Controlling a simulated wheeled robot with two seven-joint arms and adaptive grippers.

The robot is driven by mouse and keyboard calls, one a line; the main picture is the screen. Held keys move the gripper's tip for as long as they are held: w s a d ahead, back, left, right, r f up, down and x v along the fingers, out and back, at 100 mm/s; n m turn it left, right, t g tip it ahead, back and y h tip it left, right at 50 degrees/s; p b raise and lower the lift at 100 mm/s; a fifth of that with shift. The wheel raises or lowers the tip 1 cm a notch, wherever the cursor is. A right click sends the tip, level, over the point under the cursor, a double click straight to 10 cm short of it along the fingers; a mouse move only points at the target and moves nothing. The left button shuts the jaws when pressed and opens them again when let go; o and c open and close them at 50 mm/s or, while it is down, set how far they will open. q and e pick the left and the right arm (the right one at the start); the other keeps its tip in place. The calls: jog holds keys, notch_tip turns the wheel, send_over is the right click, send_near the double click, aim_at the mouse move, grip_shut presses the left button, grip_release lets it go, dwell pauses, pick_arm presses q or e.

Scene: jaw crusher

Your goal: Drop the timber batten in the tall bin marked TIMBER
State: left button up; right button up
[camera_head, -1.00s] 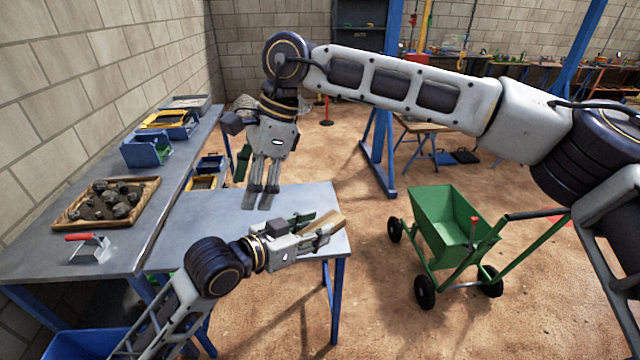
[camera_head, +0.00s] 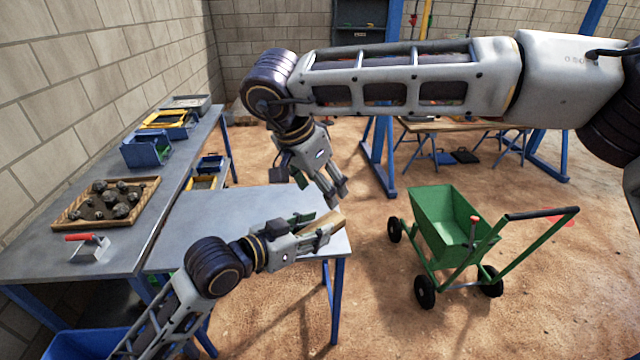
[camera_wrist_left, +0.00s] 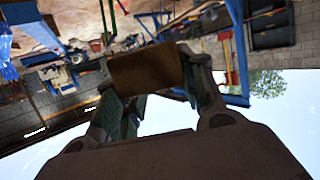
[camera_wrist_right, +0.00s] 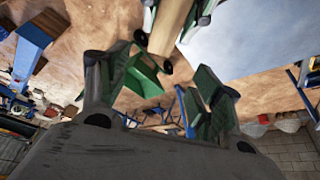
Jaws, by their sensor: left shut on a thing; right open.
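The timber batten (camera_head: 322,222) is a pale wooden bar above the right end of the grey table. My left gripper (camera_head: 318,238) is shut on it. In the left wrist view the batten (camera_wrist_left: 148,85) is a dark brown block between the fingers. My right gripper (camera_head: 338,198) is open and empty, just behind and above the batten in the head view. In the right wrist view the batten (camera_wrist_right: 173,25) lies beyond the open right fingers (camera_wrist_right: 160,80), apart from them as far as I can tell. I cannot make out a bin marked TIMBER.
The grey table (camera_head: 215,220) is mostly bare. A longer bench at left holds a wooden tray of stones (camera_head: 150,188), a red-handled tool (camera_head: 88,246) and a blue bin (camera_head: 146,150). A green cart (camera_head: 435,205) stands right of the table on open floor.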

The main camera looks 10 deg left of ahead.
aim_at(335, 216)
jog(key=shift+f, duration=0.2)
jog(key=shift+x, duration=5.85)
jog(key=shift+c, duration=0.5)
jog(key=c, duration=1)
pick_arm(q)
jog(key=o, duration=1.1)
